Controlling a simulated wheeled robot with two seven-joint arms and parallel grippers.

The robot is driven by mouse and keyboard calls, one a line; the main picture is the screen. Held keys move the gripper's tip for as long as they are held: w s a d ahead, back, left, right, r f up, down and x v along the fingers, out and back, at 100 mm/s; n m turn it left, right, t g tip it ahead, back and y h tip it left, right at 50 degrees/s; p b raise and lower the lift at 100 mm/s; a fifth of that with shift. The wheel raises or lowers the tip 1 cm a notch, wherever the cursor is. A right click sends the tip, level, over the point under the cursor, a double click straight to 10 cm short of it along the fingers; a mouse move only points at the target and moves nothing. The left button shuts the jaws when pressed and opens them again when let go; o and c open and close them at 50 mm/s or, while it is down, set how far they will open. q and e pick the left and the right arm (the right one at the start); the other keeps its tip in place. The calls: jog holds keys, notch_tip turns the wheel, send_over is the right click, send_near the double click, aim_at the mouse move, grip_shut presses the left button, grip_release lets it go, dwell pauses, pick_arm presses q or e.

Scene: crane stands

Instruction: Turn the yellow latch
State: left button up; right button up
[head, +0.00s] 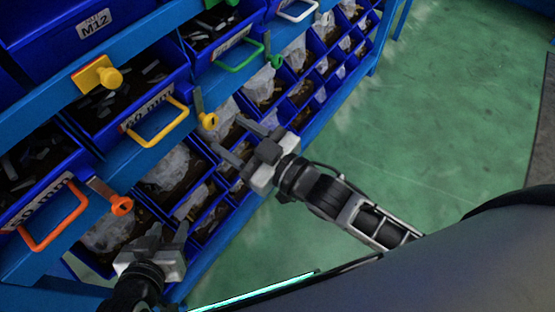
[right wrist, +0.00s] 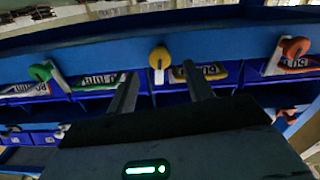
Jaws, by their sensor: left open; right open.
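The yellow latch (head: 208,120) is a round yellow knob on a lever, on the blue rack's beam beside a yellow drawer handle (head: 155,121). In the right wrist view the yellow latch (right wrist: 159,59) appears just beyond the fingertips, between them across the picture. My right gripper (head: 226,134) is open and empty, just below and right of the latch in the head view; I see no contact. It also shows in the right wrist view (right wrist: 160,72), fingers spread. My left gripper (head: 168,233) is open and empty at the bottom left, in front of the lower bins.
A yellow plate with a knob (head: 98,75) sits higher on the rack. A green latch (head: 275,61) and an orange latch (head: 121,205) flank the yellow one, each by its coloured handle. Blue bins hold parts and bags. Green floor (head: 440,110) to the right is clear.

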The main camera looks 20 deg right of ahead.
jog(key=v, duration=0.9)
jog(key=shift+s+d, duration=0.2)
jog(key=shift+s, duration=0.1)
jog(key=d+f+m+g+h, duration=0.2)
jog(key=f+m+h, duration=0.1)
jog(key=f, duration=0.3)
jog(key=s+d+f+m+g+h, duration=0.1)
jog(key=d+f+m+g+h, duration=0.1)
jog(key=f, duration=0.4)
jog(key=shift+d+m+h, duration=0.4)
jog(key=shift+m+h, duration=0.3)
jog(key=shift+h, duration=0.5)
jog(key=shift+s, duration=0.1)
jog(key=c, duration=0.3)
jog(key=shift+a, duration=0.1)
jog(key=shift+c, duration=0.2)
